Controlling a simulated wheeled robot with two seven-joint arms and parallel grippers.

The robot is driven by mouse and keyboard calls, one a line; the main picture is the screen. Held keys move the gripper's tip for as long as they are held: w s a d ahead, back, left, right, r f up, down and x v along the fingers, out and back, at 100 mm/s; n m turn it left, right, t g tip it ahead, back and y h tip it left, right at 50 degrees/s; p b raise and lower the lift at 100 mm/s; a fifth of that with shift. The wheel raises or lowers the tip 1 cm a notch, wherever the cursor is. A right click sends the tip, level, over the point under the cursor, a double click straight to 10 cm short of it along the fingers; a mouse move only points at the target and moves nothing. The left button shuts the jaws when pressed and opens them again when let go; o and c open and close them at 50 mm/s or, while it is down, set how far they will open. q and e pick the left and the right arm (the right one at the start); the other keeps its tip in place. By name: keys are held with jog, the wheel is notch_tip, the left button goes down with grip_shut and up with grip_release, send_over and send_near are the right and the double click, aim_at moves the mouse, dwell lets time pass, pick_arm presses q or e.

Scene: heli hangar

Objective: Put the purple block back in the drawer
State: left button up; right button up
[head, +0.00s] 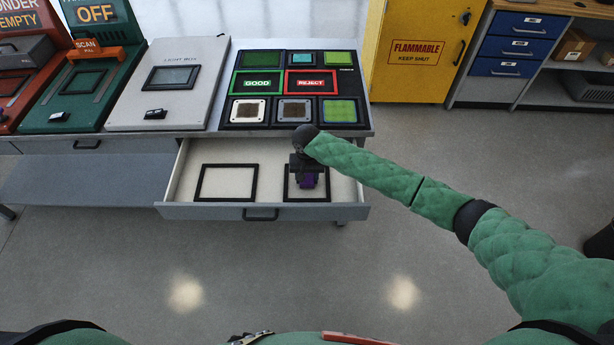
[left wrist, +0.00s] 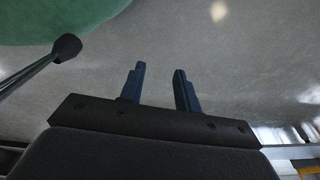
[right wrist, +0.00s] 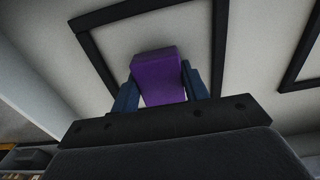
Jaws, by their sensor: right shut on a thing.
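The purple block (head: 308,181) is at the right black frame (head: 291,193) in the open drawer (head: 172,188). My right gripper (head: 307,172) reaches down over that frame and is shut on the block. In the right wrist view the purple block (right wrist: 158,76) sits between the two blue fingers, within the black frame's outline (right wrist: 219,45). Whether the block touches the drawer floor cannot be told. My left gripper (left wrist: 159,86) is open and empty above the grey floor, and it does not show in the head view.
A second black frame (head: 226,167) lies empty on the drawer's left side. Above the drawer, the tabletop holds a black panel (head: 293,73) with GOOD and REJECT plates, and a grey box (head: 167,83). A yellow cabinet (head: 427,70) stands to the right. The floor in front is clear.

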aim_at(307, 177)
jog(key=shift+f, duration=0.1)
jog(key=o, duration=1)
jog(key=shift+c, duration=0.2)
pick_arm(q)
jog(key=shift+s+a, duration=0.1)
pick_arm(e)
jog(key=shift+r, duration=0.45)
pick_arm(q)
jog(key=w+d+r+b, duration=0.3)
jog(key=w+r+b, duration=0.1)
jog(key=r, duration=0.3)
jog(key=shift+d+r+g, duration=0.3)
jog(key=shift+d+r, duration=0.05)
jog(key=shift+r, duration=0.05)
pick_arm(e)
notch_tip(307, 177, up, 11)
jog(key=shift+r, duration=0.2)
